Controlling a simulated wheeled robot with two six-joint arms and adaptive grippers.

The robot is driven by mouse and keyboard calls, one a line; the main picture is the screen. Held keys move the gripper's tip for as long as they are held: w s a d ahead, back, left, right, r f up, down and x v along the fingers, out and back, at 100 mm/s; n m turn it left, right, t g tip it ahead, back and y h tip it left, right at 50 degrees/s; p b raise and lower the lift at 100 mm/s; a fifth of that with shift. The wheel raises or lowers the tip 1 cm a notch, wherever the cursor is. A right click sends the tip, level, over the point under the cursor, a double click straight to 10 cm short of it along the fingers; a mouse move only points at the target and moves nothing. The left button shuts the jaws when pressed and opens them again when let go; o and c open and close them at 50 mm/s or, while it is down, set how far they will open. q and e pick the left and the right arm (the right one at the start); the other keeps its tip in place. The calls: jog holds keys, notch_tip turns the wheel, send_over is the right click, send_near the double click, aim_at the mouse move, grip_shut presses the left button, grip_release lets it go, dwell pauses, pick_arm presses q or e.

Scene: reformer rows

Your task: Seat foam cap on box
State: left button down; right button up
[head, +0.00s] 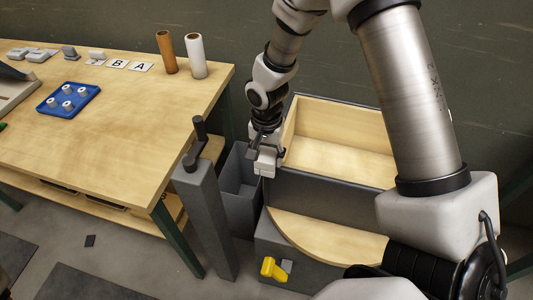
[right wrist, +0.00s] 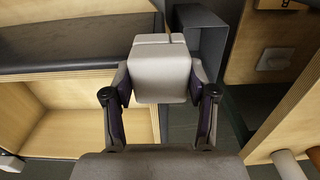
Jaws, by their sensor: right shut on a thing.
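My right gripper (head: 262,152) is shut on a pale grey block, which I take to be the foam cap (head: 265,164). In the right wrist view the block (right wrist: 161,78) sits between both fingers of the gripper (right wrist: 161,88), with a seam between its upper face and its front face. It hangs at the near left corner of a wood-lined grey unit (head: 330,187), beside a dark grey bin (head: 238,212). I cannot tell which thing is the box. My left gripper is not in view.
A wooden table (head: 120,125) on the left holds a blue tray (head: 50,103) with several small white pieces, an orange-brown cylinder (head: 166,52), a white cylinder (head: 196,56), lettered cards and small grey blocks. A grey post (head: 210,215) stands beside the bin. A yellow part (head: 272,268) sits low in front.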

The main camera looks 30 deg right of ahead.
aim_at(267, 155)
jog(key=o, duration=1)
notch_tip(267, 155, up, 12)
